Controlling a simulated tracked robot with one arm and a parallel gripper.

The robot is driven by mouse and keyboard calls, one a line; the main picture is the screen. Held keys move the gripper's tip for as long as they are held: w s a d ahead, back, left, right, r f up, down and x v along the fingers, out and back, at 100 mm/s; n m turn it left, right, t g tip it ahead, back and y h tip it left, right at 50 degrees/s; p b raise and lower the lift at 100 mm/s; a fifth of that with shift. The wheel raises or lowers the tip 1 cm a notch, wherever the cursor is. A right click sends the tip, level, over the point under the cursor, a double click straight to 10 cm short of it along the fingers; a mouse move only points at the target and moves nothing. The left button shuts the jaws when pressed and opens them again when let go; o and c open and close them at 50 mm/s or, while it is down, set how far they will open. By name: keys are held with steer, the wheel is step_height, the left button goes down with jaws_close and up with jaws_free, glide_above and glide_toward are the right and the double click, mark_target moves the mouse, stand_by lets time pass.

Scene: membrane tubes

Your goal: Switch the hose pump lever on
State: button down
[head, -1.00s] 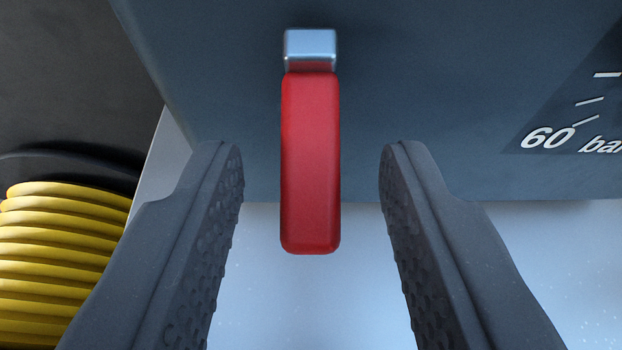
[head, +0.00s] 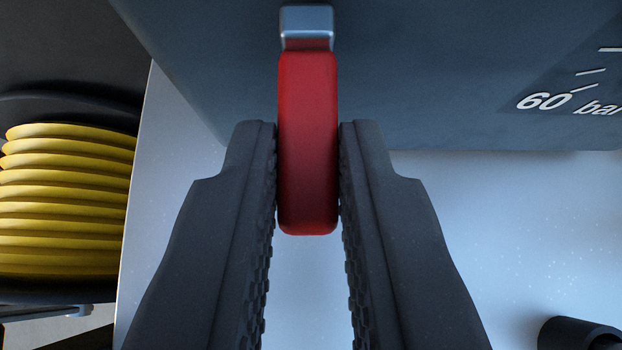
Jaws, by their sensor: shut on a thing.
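The hose pump lever (head: 308,95) has a red grip and a metal stem (head: 307,25) at its top. It hangs straight down in the picture, in front of the dark blue-grey pump housing (head: 430,70). My gripper (head: 308,165) is shut on the lower part of the red grip, with one ribbed finger pad against each side. The lever's lower end shows between the fingers.
A yellow hose coil (head: 65,200) on a dark reel stands at the left. A pressure scale marked "60 bar" (head: 560,102) is on the housing at the right. A dark cylindrical part (head: 578,333) shows at the lower right. A pale surface (head: 520,220) lies below the housing.

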steer(key=shift+w+r+g+p, duration=0.15)
steer(key=shift+r+g+p, duration=0.45)
steer(key=shift+g, duration=0.2)
steer(key=c, duration=1.5)
jaws_free()
steer(key=shift+o, duration=0.5)
steer(key=shift+f, duration=0.1)
steer(key=b+v, duration=0.1)
steer(key=v, duration=1.2)
steer(key=shift+s, duration=0.25)
